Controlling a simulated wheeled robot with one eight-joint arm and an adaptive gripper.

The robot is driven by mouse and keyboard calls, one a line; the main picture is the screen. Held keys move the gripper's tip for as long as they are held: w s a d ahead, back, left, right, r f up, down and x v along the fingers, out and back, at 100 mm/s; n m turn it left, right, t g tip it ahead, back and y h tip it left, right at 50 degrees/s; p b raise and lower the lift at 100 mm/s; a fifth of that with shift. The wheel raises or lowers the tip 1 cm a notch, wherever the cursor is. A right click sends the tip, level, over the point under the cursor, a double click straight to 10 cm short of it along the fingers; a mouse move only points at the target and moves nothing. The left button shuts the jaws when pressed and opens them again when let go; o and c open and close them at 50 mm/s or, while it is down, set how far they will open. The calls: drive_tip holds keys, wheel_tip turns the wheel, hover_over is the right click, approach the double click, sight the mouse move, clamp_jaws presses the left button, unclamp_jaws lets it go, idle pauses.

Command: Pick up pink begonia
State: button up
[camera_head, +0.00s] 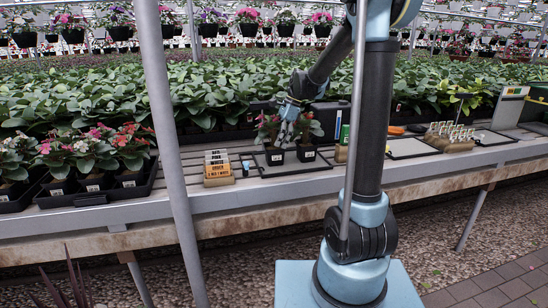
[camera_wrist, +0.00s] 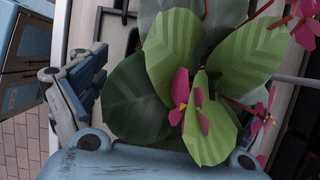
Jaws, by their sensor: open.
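The left one (camera_head: 268,129) and the right one (camera_head: 309,127) have green leaves, pinkish-red blooms and black pots with white labels. My gripper (camera_head: 288,120) is open and points down between and behind their tops. In the wrist view, a begonia with bright pink flowers (camera_wrist: 180,88) fills the middle, its broad leaves close to the palm. The pot is hidden there. Which of the two plants this is, I cannot tell.
A black tray (camera_head: 92,199) of white, pink and red begonias sits at the left. A wooden block with lettered cards (camera_head: 218,173) stands left of the mat. Dense foliage (camera_head: 215,90) is behind.

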sight(271, 156)
drive_tip(key=shift+x, duration=4)
drive_tip(key=shift+d, duration=0.15)
drive_tip(key=c, duration=1.3)
